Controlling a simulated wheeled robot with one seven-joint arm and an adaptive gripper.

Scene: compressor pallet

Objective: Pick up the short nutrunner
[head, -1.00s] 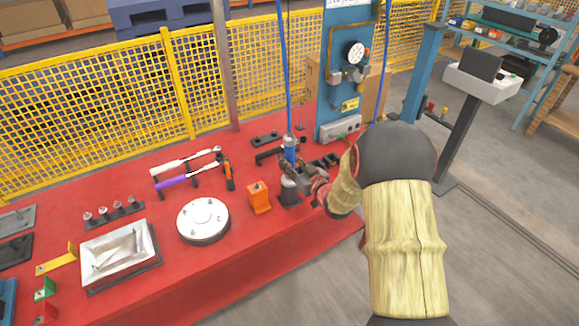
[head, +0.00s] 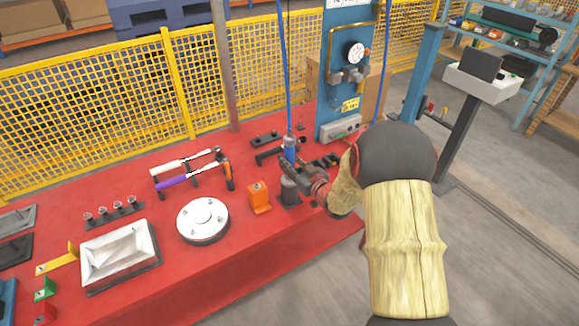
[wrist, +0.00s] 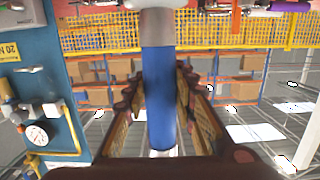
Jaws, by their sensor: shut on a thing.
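The short nutrunner (head: 290,148) is an upright, slim tool with a blue grip and a grey section, at the far right of the red table in the head view. A blue hose runs up from its top. My gripper (head: 291,165) is shut on it from the right, low on its body. In the wrist view the nutrunner's blue grip (wrist: 159,95) stands between the two fingers of my gripper (wrist: 157,110). A dark cylindrical holder (head: 289,190) is directly below the tool; whether they touch is hidden by the gripper.
An orange block (head: 259,196) stands just left of the holder, with a round white flange (head: 203,219) further left. A blue panel with a gauge (head: 355,52) rises behind my gripper. Dark parts lie close behind on the red table (head: 330,240).

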